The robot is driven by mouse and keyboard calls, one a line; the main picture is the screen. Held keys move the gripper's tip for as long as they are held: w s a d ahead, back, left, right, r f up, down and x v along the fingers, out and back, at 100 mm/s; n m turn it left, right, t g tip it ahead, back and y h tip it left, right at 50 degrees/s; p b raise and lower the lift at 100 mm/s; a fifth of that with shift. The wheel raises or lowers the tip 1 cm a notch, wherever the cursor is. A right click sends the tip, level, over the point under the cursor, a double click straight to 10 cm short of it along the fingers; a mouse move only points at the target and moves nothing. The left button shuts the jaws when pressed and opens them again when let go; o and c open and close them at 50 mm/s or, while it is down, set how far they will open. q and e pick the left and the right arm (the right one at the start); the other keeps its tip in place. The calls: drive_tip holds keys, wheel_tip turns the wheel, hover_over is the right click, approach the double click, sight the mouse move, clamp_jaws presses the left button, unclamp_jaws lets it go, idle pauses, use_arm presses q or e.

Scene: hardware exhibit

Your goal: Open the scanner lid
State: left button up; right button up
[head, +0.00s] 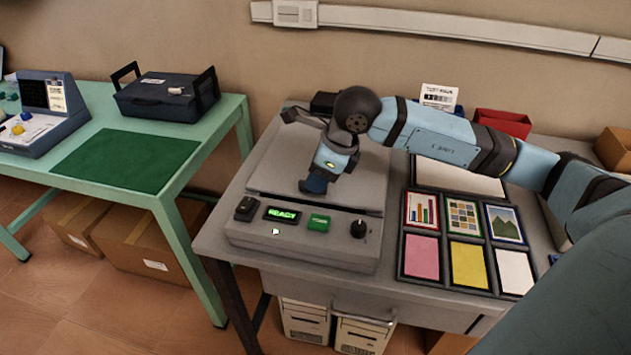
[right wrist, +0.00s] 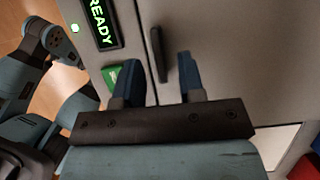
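The scanner (head: 300,248) is a grey box on the grey table, with a lit green READY display (head: 282,214), a green button (head: 319,223) and a dark knob on its front panel. Its flat grey lid (head: 275,160) lies shut behind the panel. My right gripper (head: 314,184) points down over the lid's front edge and partly hides it. In the right wrist view, its two blue fingers (right wrist: 158,80) are apart, with a dark bar-shaped handle (right wrist: 157,55) showing between them and neither finger clearly touching it. My left gripper does not show.
Framed picture cards (head: 464,218) and coloured cards lie right of the scanner. A red bin (head: 502,123) stands behind, near my right arm. A gap separates the tables.

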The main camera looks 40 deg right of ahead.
drive_tip(key=shift+x, duration=0.85)
drive_tip(key=shift+c, duration=0.4)
clamp_jaws()
drive_tip(key=shift+r, duration=0.1)
